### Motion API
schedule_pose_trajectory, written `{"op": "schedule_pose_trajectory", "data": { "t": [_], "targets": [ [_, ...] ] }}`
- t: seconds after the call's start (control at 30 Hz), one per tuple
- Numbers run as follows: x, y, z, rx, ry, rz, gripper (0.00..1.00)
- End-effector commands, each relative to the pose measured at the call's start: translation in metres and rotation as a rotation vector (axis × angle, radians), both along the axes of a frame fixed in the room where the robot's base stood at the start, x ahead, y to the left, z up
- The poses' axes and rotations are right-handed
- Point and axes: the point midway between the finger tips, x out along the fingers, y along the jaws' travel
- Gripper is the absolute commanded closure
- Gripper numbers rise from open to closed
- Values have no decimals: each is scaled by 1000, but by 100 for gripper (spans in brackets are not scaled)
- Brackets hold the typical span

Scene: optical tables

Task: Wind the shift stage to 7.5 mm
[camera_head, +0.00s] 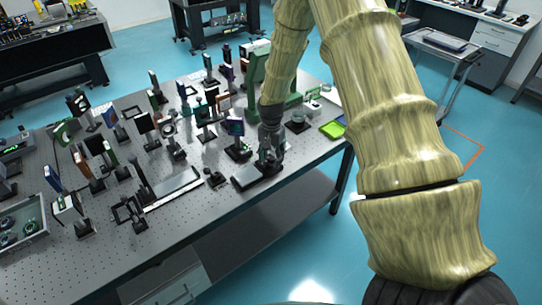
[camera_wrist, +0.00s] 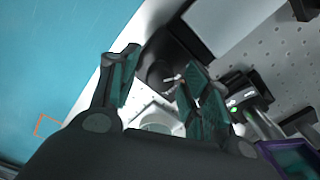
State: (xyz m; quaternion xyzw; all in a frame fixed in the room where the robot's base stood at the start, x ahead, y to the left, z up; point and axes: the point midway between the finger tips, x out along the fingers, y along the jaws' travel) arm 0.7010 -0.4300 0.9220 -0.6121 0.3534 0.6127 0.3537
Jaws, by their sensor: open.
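A low dark block (camera_head: 246,181), which looks like the shift stage, sits near the front edge of the optical table (camera_head: 232,215). In the wrist view the dark block (camera_wrist: 178,45) has a rounded dark part, perhaps its knob (camera_wrist: 157,76), facing my gripper. My gripper (camera_head: 268,163) points down at the right end of the block. In the wrist view its two green-padded fingers (camera_wrist: 160,72) are apart, with the rounded part between or just beyond them. I cannot tell whether they touch it. No scale reading is legible.
Several upright optic mounts, one a dark post mount (camera_head: 237,150), crowd the table behind and left of my gripper. A silver rail (camera_head: 172,190) lies to the left. Open blue floor (camera_wrist: 60,60) lies beyond the table edge.

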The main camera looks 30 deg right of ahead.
Motion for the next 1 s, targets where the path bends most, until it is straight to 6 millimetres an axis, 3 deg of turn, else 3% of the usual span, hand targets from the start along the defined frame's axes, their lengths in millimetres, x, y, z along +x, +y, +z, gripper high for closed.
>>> {"op": "schedule_pose_trajectory", "data": {
  "t": [0.33, 0.6, 1.0],
  "targets": [
    [0, 0, -2, 0, 0, 0, 52],
    [0, 0, -2, 0, 0, 0, 99],
    [0, 1, -2, -1, 0, -63, 99]
  ]
}}
